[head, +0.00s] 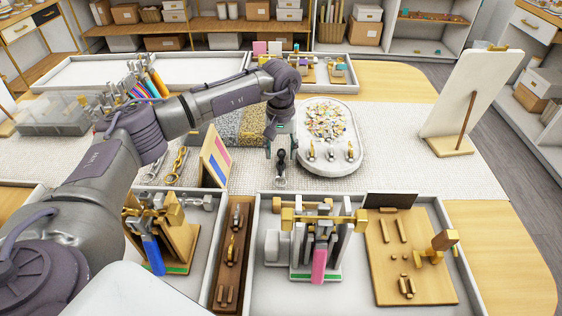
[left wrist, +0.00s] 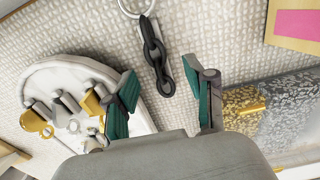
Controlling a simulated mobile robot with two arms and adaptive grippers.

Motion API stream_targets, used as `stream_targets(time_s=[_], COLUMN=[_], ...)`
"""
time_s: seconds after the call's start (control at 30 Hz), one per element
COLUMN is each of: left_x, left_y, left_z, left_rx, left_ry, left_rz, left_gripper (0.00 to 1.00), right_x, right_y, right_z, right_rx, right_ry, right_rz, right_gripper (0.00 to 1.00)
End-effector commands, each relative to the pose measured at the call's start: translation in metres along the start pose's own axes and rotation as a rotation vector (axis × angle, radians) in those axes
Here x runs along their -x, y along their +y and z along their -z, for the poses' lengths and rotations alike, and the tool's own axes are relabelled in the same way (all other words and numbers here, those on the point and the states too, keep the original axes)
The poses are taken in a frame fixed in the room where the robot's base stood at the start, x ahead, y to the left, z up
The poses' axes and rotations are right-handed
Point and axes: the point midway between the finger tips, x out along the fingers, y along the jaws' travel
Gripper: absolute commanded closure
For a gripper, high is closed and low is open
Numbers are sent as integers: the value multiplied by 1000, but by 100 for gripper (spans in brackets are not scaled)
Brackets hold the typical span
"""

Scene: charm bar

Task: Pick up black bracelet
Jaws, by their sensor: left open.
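The black bracelet (left wrist: 155,52), a dark chain with a silver ring at one end, lies on the pale woven mat (left wrist: 215,30). In the head view the bracelet (head: 281,160) shows just below my left gripper (head: 281,152). In the left wrist view the chain's near end lies between the spread green-padded fingers of my left gripper (left wrist: 162,85), with a gap on both sides. The gripper is open and empty; its height above the mat is hard to tell. My right gripper is not in view.
Right of the gripper is a white oval tray (head: 348,166) with several rings on holders and a pile of charms (head: 327,120). A wooden board (head: 215,156) with coloured stripes stands on the left. Trays with stands (head: 262,290) lie in front.

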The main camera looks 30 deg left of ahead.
Motion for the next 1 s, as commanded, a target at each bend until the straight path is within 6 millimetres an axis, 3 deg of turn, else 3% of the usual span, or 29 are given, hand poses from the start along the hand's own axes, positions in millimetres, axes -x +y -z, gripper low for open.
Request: stream_targets(time_s=[0.2,0.47,0.8,1.0], left_x=[-28,-31,-31,-31], left_y=[1,1,1,2], left_z=[1,1,1,1], left_rx=[0,-1,-1,-1], left_ry=[-2,1,0,0], left_rz=[1,0,-1,-1], left_gripper=[46,46,99,100], right_x=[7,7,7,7], right_y=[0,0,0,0], right_z=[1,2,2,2], right_rx=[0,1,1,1], right_ry=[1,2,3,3], right_rz=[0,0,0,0], right_gripper=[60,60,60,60])
